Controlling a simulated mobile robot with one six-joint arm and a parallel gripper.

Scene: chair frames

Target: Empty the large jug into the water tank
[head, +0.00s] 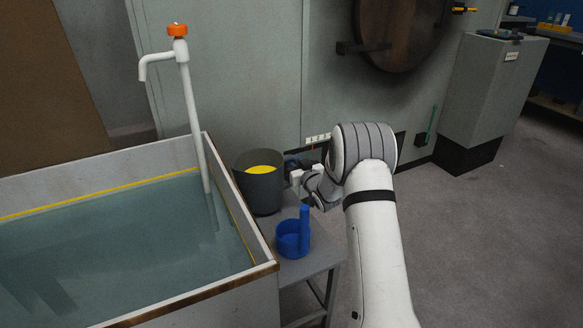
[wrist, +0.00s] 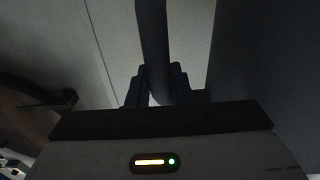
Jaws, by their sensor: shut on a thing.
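The large jug (head: 262,192) is dark grey with yellow contents showing at its top. It stands upright at the back of a small grey table, right of the tank. The water tank (head: 272,266) is a big open box at the left with water inside. My gripper (head: 290,168) is at the right side of the jug; its fingers are mostly hidden in the head view. In the wrist view my gripper (wrist: 160,90) is shut on a dark upright bar, the jug's handle (wrist: 154,40). The dark jug wall fills the right of that view.
A small blue jug (head: 292,238) stands on the front of the grey table (head: 315,262). A white tap pipe with an orange knob (head: 178,30) rises from the tank's back right corner. Grey cabinets stand behind. The floor at the right is clear.

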